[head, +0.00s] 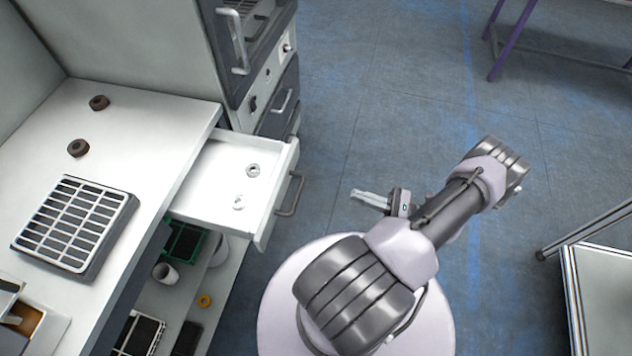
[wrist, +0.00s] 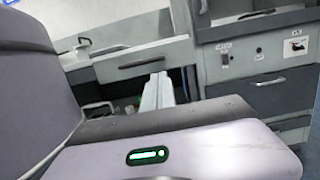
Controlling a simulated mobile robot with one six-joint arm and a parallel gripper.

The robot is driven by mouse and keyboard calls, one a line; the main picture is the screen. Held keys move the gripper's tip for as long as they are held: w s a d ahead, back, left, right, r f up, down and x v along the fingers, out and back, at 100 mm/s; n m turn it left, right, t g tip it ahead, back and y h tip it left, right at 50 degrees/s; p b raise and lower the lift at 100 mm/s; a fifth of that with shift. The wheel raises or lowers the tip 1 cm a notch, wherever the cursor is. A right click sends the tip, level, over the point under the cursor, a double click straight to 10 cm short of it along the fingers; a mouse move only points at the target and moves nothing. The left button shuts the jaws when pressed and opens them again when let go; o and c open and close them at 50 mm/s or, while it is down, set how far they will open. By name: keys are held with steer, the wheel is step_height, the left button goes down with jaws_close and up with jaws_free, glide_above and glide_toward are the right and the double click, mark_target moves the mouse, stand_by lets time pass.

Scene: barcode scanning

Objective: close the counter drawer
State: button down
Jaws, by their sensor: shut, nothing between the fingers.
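The counter drawer (head: 214,163) is pulled out from the white counter in the head view. Its bar handle (head: 295,194) faces right, toward my gripper (head: 357,195). A grey ring-like item (head: 253,170) and a small pale item (head: 238,202) lie inside the drawer. My gripper is shut and empty, to the right of the handle and apart from it. In the wrist view the shut fingers (wrist: 158,82) point toward the drawer front (wrist: 120,66), overlapping its lower edge in the picture.
A grey gridded tray (head: 72,226) and two brown round pieces (head: 78,148) sit on the counter (head: 150,115). A grey cabinet (head: 262,75) stands beyond the drawer. Shelves with several items are below the counter. The blue floor between drawer and gripper is clear.

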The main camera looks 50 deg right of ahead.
steer(key=b+x, duration=0.2)
steer(key=x, duration=1)
steer(key=shift+a, duration=0.1)
steer(key=shift+w, duration=0.1)
